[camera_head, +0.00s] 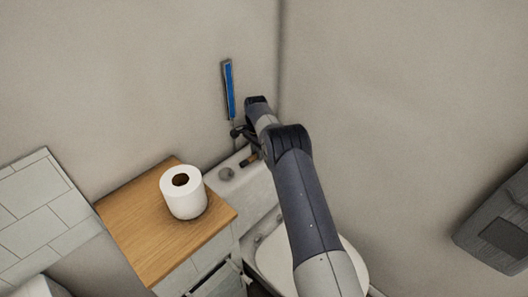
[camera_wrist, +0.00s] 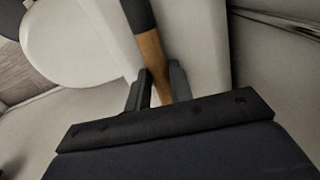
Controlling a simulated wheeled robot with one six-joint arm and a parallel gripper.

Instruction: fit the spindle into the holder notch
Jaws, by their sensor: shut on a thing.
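My gripper (camera_wrist: 160,80) is shut on a tan, wood-coloured spindle (camera_wrist: 151,52) with a dark upper part in the wrist view. The spindle runs up between the two dark fingers and leaves the top edge of that view. In the head view my gripper (camera_head: 243,138) is by the wall corner, above the toilet tank. A small brown piece of the spindle (camera_head: 249,159) shows just below it. I cannot make out the holder notch for certain in either view.
A white paper roll (camera_head: 184,196) stands on a wooden cabinet top (camera_head: 140,225) at the left. The toilet tank (camera_head: 258,197) is below my arm. A grey wall box (camera_head: 497,230) is at far right.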

